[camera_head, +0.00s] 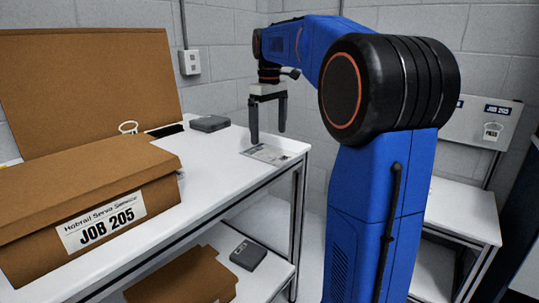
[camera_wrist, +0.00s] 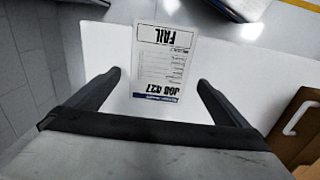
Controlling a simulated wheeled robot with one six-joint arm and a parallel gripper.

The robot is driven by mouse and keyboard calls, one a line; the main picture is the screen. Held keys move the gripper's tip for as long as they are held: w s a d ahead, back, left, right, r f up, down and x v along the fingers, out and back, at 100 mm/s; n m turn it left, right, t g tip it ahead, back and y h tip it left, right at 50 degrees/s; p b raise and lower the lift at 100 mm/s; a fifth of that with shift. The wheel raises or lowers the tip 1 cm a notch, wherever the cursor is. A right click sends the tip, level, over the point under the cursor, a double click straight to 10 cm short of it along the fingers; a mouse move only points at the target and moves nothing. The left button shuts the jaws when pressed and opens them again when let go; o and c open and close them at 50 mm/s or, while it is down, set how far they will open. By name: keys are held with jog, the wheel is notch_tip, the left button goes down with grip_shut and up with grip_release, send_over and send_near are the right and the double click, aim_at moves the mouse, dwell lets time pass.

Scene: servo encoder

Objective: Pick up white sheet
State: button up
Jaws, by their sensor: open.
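A white printed sheet (camera_head: 270,154) lies flat on the white tabletop (camera_head: 215,170) near its right end. In the wrist view the sheet (camera_wrist: 163,62) shows upside-down print that seems to read "FAIL" at the top and "JOB 827" at the bottom. My gripper (camera_head: 267,135) points down above the sheet, with its two dark fingers apart and nothing between them. In the wrist view my gripper (camera_wrist: 159,79) has a finger on either side of the sheet's lower part. The exact height of the fingertips over the table is hard to tell.
An open cardboard box labelled "JOB 205" (camera_head: 100,224) stands on the table's left. A dark grey device (camera_head: 210,124) lies at the back edge. A lower shelf holds another device (camera_head: 248,255) and a brown box (camera_head: 185,277). A second table (camera_head: 460,210) stands right.

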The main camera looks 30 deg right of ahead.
aim_at(270, 153)
jog(key=shift+f, duration=2.7)
jog(key=c, duration=0.7)
